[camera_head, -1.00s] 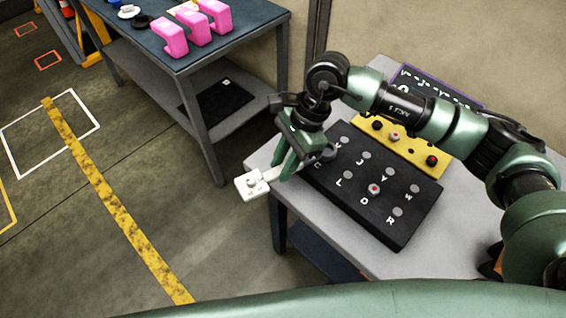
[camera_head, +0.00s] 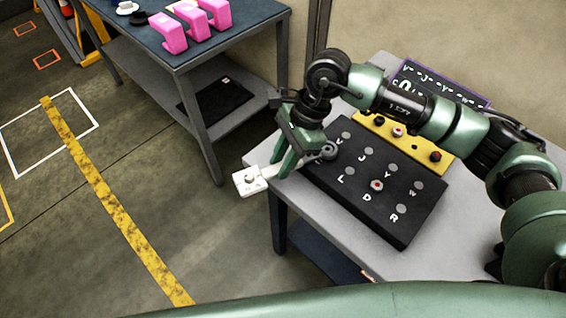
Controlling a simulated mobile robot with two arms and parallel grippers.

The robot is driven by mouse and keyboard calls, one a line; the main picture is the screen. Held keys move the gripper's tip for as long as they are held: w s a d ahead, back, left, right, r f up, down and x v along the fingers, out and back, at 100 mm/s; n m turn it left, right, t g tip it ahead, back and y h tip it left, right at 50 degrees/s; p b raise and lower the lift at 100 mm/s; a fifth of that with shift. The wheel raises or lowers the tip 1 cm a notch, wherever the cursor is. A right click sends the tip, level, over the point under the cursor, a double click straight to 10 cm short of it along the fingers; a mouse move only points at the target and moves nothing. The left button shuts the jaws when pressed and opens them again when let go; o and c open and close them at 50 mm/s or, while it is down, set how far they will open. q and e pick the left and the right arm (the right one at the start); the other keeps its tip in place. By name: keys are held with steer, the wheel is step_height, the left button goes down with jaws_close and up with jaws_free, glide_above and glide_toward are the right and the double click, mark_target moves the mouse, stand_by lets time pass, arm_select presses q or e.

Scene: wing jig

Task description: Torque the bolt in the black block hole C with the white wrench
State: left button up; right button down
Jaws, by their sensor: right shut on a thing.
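My right gripper (camera_head: 287,165) is shut on the white wrench (camera_head: 250,180). Its square white head sticks out to the left, past the left edge of the grey table and above the floor. The black block (camera_head: 410,229) lies on that table, to the right of the gripper, with lettered grey round spots on top. A red-tipped bolt (camera_head: 377,184) sits in the block by the letter D. Letters such as J, Y, W, L and R are readable. The letter C and its hole cannot be made out; my gripper covers the block's left corner. My left gripper is not in view.
A yellow block (camera_head: 418,152) with several dark and red knobs lies behind the black one. A dark lettered panel (camera_head: 432,81) lies farther back. Pink brackets (camera_head: 190,27) stand on another table at upper left. The grey table's front (camera_head: 402,264) is clear.

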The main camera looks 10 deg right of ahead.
steer(key=shift+w+a+f+m+t+b, duration=0.1)
steer(key=shift+w+a+m+t+b, duration=0.15)
steer(key=shift+w+m, duration=0.7)
steer(key=shift+m, duration=0.05)
steer(key=shift+w+f+m+t+b, duration=0.1)
steer(key=shift+w+m+t+b, duration=0.15)
steer(key=shift+w+m+b, duration=0.25)
steer(key=shift+w+a+m+t+b, duration=0.1)
steer(key=shift+w+m+t+b, duration=0.3)
steer(key=shift+w+m, duration=0.25)
steer(key=shift+w, duration=0.1)
